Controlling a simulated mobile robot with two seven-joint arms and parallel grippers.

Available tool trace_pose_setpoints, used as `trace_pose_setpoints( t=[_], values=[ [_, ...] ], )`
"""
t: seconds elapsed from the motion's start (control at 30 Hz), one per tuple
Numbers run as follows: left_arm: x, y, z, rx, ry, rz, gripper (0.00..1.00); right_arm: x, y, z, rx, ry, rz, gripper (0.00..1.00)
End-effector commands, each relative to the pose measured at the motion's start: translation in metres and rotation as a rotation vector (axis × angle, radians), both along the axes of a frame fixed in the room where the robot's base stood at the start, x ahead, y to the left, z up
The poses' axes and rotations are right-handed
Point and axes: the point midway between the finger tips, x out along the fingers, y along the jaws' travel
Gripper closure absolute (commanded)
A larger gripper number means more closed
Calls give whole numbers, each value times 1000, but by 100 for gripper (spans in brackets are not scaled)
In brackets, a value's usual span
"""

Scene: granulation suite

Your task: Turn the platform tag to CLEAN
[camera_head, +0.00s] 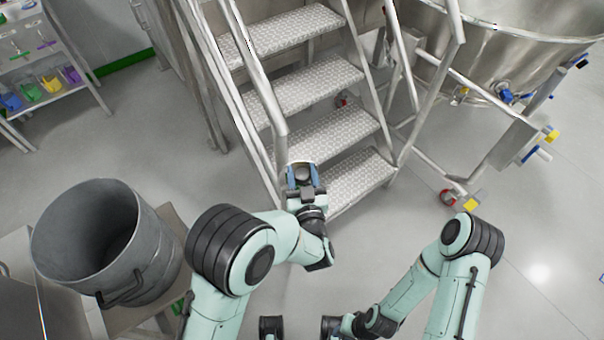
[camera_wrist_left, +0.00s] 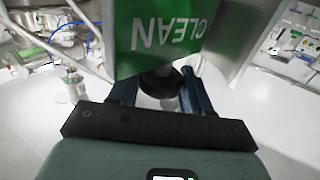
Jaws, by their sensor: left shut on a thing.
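The platform tag (camera_wrist_left: 165,32) shows its green face with the white word CLEAN upside down at the top of the left wrist view. Below it a dark round knob (camera_wrist_left: 160,84) sits between the blue-grey fingers of my left gripper (camera_wrist_left: 158,98). My left gripper is shut on this knob. In the head view my left gripper (camera_head: 303,176) is at the lower end of the stair's left handrail. The tag's face cannot be made out there. My right gripper (camera_head: 334,327) is low at the bottom edge, partly cut off, and its jaws cannot be read.
Metal stairs (camera_head: 318,92) with handrails rise just beyond my left gripper. A grey bucket (camera_head: 135,262) stands on a table at the left. A large steel vessel (camera_head: 525,50) is at the upper right. A shelf (camera_head: 50,93) is far left. Open floor lies at the right.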

Motion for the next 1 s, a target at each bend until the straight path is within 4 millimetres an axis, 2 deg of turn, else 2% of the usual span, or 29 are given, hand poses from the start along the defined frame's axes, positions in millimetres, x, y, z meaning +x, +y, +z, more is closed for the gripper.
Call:
trace_pose_setpoints(
  t=[1.0],
  values=[
    [0, -1, -1, -3, -2, 927, 82, 1, 0, -1, 0, -2, -1, 67]
  ],
)
